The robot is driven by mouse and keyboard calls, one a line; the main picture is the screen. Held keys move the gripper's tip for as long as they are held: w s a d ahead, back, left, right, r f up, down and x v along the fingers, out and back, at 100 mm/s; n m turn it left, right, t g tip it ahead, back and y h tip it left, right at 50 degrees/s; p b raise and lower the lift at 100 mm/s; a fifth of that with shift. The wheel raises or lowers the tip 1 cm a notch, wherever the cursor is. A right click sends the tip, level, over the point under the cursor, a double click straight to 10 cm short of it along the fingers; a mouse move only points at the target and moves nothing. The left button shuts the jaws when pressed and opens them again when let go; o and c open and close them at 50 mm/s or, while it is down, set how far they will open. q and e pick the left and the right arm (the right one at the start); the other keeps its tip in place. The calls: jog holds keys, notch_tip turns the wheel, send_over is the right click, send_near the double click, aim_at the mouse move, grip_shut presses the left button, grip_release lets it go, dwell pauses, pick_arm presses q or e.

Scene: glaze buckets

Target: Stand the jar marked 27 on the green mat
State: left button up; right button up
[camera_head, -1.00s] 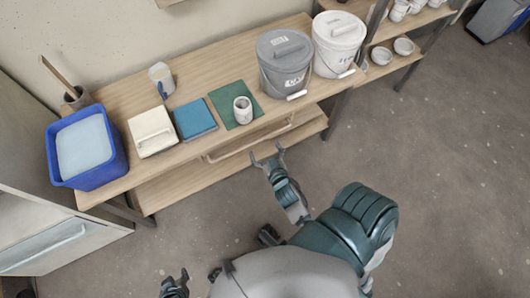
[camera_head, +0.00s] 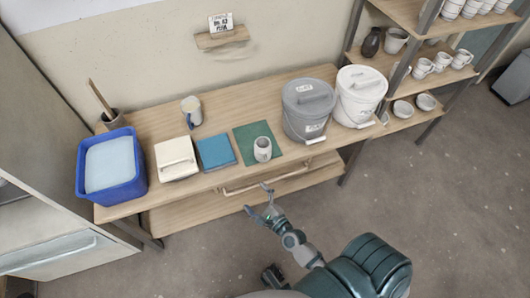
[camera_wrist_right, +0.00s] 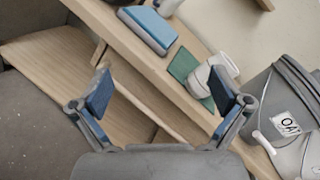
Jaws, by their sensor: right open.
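A small whitish jar (camera_head: 262,149) stands upright at the front right part of the green mat (camera_head: 246,134); no number is readable on it. The jar also shows in the right wrist view (camera_wrist_right: 224,67), partly behind a finger, with the mat (camera_wrist_right: 183,65) beside it. My right gripper (camera_head: 258,199) is open and empty, in front of the workbench edge and apart from the jar. In the right wrist view my right gripper (camera_wrist_right: 160,93) has its two blue-padded fingers spread wide. My left gripper is not in view.
Grey (camera_head: 309,108) and white (camera_head: 358,96) lidded buckets stand right of the mat. Left of it are a blue box (camera_head: 215,152), a cream box (camera_head: 176,158), a mug (camera_head: 191,111) and a blue tub (camera_head: 110,168). The bench rail (camera_head: 266,178) lies near my right gripper.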

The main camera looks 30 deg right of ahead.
aim_at(264, 156)
jog(key=d+m+h, duration=0.7)
jog(key=d+m, duration=0.2)
jog(key=m, duration=0.4)
jog(key=x, duration=0.3)
jog(key=p+x, duration=0.1)
jog(key=x, duration=0.3)
jog(key=f+x, duration=0.1)
jog(key=x, duration=0.3)
jog(key=shift+w+a, duration=0.15)
jog(key=shift+a, duration=0.05)
jog(key=shift+w+d+f, duration=0.1)
jog(key=shift+w+d, duration=0.1)
jog(key=shift+w, duration=0.35)
jog(key=x, duration=0.4)
jog(key=shift+w+d+f, duration=0.2)
jog(key=shift+d+f, duration=0.05)
jog(key=shift+d, duration=0.05)
jog(key=shift+w+d, duration=0.1)
jog(key=shift+w, duration=0.15)
jog(key=shift+c, duration=0.8)
jog(key=shift+r, duration=0.1)
jog(key=c, duration=1.5)
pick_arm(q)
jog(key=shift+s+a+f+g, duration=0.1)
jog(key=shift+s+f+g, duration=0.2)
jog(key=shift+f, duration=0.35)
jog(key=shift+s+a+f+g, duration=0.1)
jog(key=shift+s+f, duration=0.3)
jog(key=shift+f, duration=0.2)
